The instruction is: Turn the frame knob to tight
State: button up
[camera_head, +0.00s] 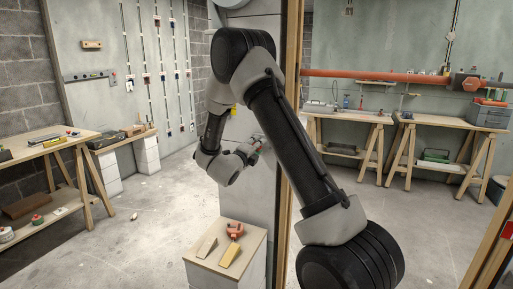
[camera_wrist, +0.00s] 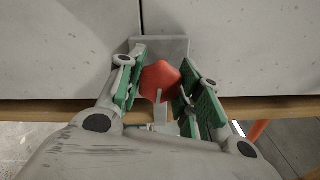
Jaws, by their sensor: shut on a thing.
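The frame knob (camera_wrist: 160,82) is a red, faceted knob in the wrist view. It sits in front of a grey bracket (camera_wrist: 172,45) on a pale panel. My gripper (camera_wrist: 161,66) has its green-padded fingers on both sides of the knob and is shut on it. A thin pale strip shows just below the knob. No tight mark can be read. In the head view my gripper (camera_head: 254,148) is at the grey panel beside the wooden post, and the knob is too small and covered to make out there.
A wooden post (camera_head: 292,60) stands right behind my arm. A low block stand (camera_head: 205,266) below holds wedges and a red item. Workbenches stand left (camera_head: 52,146) and right (camera_head: 345,119). An orange pipe (camera_head: 370,76) crosses the right side. The floor between is mostly clear.

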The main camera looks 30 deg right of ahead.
jog(key=shift+f, duration=0.1)
jog(key=o, duration=1.1)
jog(key=shift+c, duration=0.2)
jog(key=v, duration=1.2)
jog(key=shift+s, duration=0.1)
